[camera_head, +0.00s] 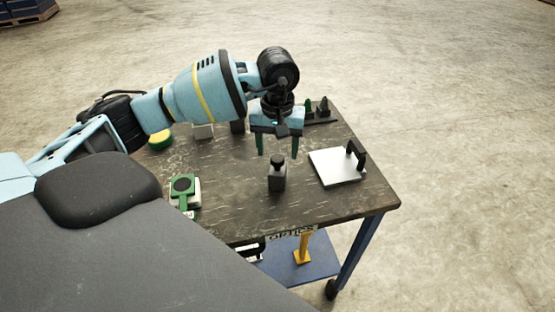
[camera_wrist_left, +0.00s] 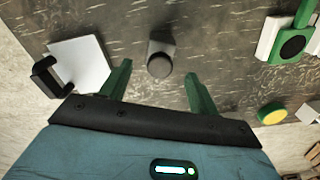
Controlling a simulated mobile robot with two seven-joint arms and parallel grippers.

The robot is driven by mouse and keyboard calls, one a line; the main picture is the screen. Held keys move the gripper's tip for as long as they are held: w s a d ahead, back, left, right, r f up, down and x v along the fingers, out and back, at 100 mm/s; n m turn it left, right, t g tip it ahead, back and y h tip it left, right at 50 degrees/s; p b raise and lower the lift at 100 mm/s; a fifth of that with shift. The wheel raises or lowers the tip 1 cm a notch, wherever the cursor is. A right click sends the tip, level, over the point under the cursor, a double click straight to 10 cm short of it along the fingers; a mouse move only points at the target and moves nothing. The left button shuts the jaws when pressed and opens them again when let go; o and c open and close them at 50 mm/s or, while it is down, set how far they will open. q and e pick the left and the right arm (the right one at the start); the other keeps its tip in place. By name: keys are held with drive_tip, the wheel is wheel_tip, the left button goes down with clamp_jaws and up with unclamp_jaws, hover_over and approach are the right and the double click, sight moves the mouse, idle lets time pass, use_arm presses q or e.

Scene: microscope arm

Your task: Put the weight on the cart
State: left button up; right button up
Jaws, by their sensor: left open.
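The weight (camera_head: 277,178), a dark grey block with a round black knob on top, stands upright on the table. In the left wrist view the weight (camera_wrist_left: 159,62) shows from above, between the fingertips in the picture. The cart (camera_head: 330,171), a flat white plate with a black upright handle, is right of the weight; in the left wrist view the cart (camera_wrist_left: 82,62) is at the left. My left gripper (camera_head: 278,152) is open and empty, its green fingers pointing down above and around the weight's knob in the picture. Contact is not visible. My right gripper is not in view.
The dark table (camera_head: 235,210) also holds a green-and-white device (camera_head: 184,190) at the front left, a yellow-green round thing (camera_head: 160,140), and small green and black items (camera_head: 318,108) at the back. Bare tabletop lies between the weight and the cart.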

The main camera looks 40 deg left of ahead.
use_arm(q)
drive_tip(key=shift+r, duration=3.05)
